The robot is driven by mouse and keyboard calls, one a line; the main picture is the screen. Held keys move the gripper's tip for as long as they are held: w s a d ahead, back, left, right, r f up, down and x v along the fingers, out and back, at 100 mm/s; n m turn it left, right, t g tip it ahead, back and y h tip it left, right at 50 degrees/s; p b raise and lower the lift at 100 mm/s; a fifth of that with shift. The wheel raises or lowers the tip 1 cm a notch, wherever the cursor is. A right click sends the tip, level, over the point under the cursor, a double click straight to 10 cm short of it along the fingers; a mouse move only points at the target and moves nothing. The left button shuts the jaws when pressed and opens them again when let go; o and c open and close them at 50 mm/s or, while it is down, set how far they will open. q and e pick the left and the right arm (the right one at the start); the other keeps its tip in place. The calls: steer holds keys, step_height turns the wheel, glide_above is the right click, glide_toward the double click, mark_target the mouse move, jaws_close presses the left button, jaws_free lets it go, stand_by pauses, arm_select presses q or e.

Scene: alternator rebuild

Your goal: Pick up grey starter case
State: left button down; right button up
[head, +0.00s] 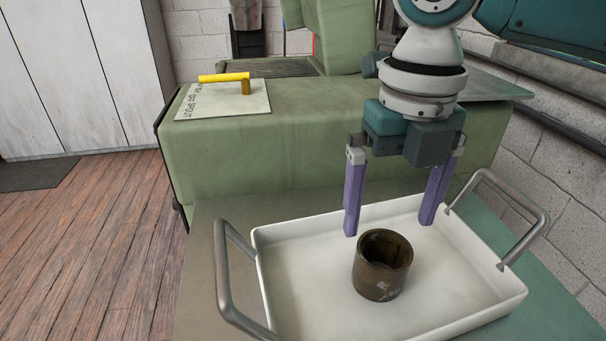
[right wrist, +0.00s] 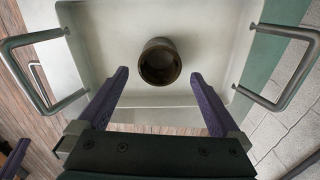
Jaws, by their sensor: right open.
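The starter case (head: 380,277) is a short, hollow cylinder, brownish and worn rather than clearly grey. It stands upright in the white tray (head: 300,235), near its middle. It also shows in the right wrist view (right wrist: 160,64), with its open top facing the camera. My right gripper (head: 393,212) is open, with its purple fingers wide apart and nothing between them. It hangs above the tray, above and behind the case in the head view. In the right wrist view its fingertips (right wrist: 160,78) spread wider than the case.
The tray has raised metal handles at its left (head: 235,280) and right (head: 510,215) ends. Behind it, a green bench (head: 300,150) holds a plate (head: 222,112) with a yellow bar (head: 224,77). A brick wall stands at right. Wooden floor (head: 90,240) lies clear at left.

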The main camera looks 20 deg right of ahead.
mark_target(384, 249)
steer(key=f, duration=0.6)
steer(key=shift+s+f, duration=0.15)
steer(key=shift+s, duration=0.05)
jaws_close()
stand_by(0.6)
